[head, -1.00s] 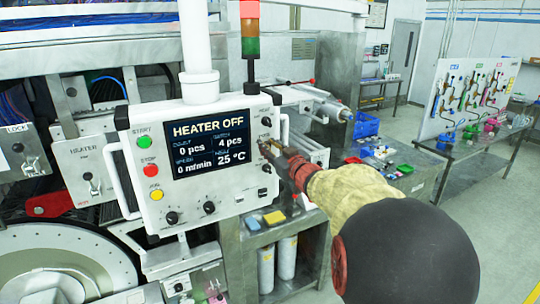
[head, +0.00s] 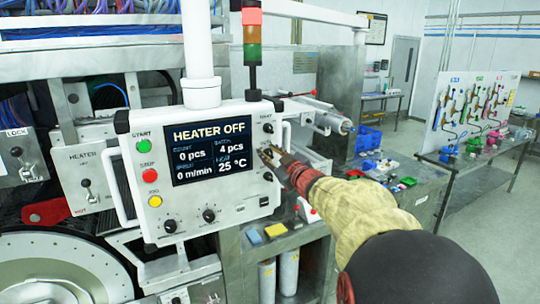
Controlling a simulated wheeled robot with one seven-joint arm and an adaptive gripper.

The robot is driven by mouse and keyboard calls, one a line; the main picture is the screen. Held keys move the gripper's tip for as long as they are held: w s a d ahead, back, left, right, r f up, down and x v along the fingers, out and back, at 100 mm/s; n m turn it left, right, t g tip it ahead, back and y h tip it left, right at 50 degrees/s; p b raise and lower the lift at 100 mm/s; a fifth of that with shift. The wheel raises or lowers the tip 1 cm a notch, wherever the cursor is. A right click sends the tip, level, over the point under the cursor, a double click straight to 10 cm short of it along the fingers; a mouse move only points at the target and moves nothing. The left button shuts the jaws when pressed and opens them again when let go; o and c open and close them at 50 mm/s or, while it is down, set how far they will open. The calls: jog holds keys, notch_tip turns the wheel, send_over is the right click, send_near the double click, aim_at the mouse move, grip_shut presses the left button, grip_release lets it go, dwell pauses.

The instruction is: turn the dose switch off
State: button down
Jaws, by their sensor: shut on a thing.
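The white control panel (head: 225,208) stands in the middle of the head view, with a dark screen (head: 209,151) reading "HEATER OFF", 0 pcs, 4 pcs, 0 m/min and 25 °C. A column of small dark switches runs down its right edge. One switch (head: 268,128) shows above my gripper and another (head: 268,176) below it. The labels are too small to read, so I cannot confirm which one is the dose switch.
A green START button (head: 143,146), a red button (head: 148,175) and a yellow button (head: 155,201) line the panel's left side. Two knobs (head: 208,215) sit along the bottom. A handle (head: 285,140) stands out close beside my gripper. Open floor lies to the right.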

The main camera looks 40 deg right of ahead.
jog(key=c, duration=1.6)
grip_release()
jog(key=shift+c, duration=0.2)
jog(key=v, duration=1.2)
